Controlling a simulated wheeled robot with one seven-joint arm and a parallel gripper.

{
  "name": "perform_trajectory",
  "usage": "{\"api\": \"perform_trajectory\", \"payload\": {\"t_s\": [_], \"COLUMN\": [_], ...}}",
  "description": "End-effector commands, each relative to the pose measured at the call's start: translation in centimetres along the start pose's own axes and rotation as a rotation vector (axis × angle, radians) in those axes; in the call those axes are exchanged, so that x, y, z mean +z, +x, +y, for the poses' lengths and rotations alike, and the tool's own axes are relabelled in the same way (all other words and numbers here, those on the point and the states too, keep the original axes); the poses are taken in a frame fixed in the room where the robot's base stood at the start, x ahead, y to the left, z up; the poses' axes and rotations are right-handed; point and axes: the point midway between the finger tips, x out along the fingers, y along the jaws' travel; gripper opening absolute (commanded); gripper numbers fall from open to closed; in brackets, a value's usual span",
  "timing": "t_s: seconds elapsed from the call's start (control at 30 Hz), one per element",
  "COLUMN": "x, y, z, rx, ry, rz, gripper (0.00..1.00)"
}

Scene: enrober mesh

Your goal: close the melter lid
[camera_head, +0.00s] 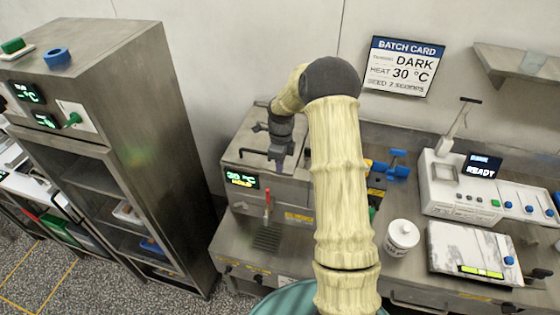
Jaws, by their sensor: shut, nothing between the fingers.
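The melter (285,192) is a steel box on the bench with a green display reading 30 °C and a red-handled lever on its front. Its steel lid (250,136) looks to lie flat across the top, but my arm covers the right side, so I cannot tell if it is fully seated. My gripper (278,162) is dark, shut and empty, pointing down over the front part of the lid. A dark bar beside the fingers may be the lid's handle. I cannot tell whether the fingers touch the lid.
A tall steel cabinet (160,120) stands at left. A batch card (403,66) hangs on the wall.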

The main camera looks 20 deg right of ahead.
Motion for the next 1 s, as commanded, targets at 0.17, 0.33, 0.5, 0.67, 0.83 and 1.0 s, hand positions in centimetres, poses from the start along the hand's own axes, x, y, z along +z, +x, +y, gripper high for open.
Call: {"api": "perform_trajectory", "payload": {"t_s": [0.17,0.33,0.5,0.67,0.83,1.0], "x": [0.2,0.2,0.2,0.2,-0.1,-0.3], "y": [1.2,1.4,1.3,0.2,-2.2,-4.3], "z": [0.2,0.4,0.5,0.6,0.6,0.5], "rx": [0.003,0.009,0.01,0.008,-0.003,-0.014], "ry": [-0.005,-0.006,-0.005,-0.004,-0.001,0.0], "rz": [0.001,0.002,0.002,0.0,-0.003,-0.007], "gripper": [0.0,0.0,0.0,0.0,0.0,0.0]}}
